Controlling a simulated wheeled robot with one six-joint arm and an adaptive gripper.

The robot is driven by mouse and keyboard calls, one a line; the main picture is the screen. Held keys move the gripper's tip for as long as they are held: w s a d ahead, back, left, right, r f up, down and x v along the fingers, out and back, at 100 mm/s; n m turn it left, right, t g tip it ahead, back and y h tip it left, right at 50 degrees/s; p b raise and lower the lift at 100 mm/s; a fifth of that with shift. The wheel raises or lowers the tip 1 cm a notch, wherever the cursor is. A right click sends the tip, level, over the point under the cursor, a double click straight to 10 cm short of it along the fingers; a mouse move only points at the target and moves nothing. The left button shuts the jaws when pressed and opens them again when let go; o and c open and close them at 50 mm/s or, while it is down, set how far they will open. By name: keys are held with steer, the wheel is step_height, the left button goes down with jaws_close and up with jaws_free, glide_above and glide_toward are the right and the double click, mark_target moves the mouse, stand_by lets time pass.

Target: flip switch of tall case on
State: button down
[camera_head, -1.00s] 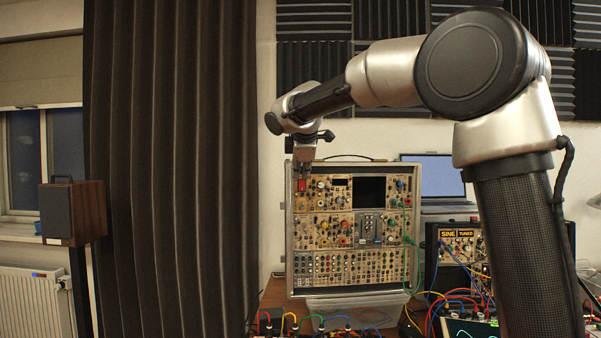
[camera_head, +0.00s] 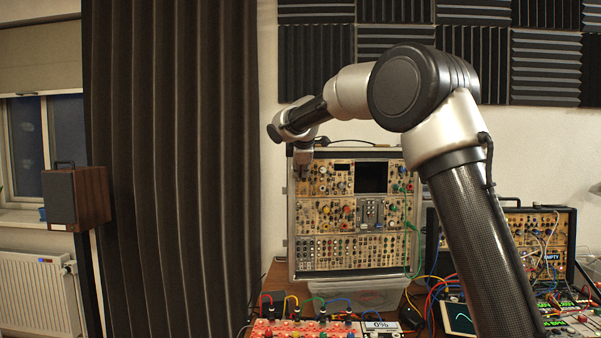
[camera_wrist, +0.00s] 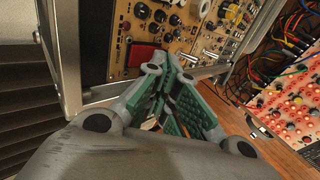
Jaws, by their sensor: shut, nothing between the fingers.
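The tall case (camera_head: 291,235) stands upright on the wooden table, its tan panels full of knobs and jacks facing me. Its red switch (camera_wrist: 141,56) shows in the wrist view near the panel's corner; the head view does not show it, with my gripper in front of that corner. My gripper (camera_head: 302,176) is at the case's upper left corner. In the wrist view my gripper (camera_wrist: 170,62) is shut and empty, its fingertips right beside the red switch. I cannot tell whether they touch it or whether the switch is on.
A red panel with cables (camera_head: 290,328) lies in front of the case. A lower synth case (camera_head: 540,225) stands to the right behind my arm. A dark curtain (camera_head: 175,170) and a speaker (camera_head: 77,198) are at the left.

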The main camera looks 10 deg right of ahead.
steer(key=shift+w+f, duration=0.1)
steer(key=shift+w, duration=0.25)
steer(key=shift+r, duration=0.8)
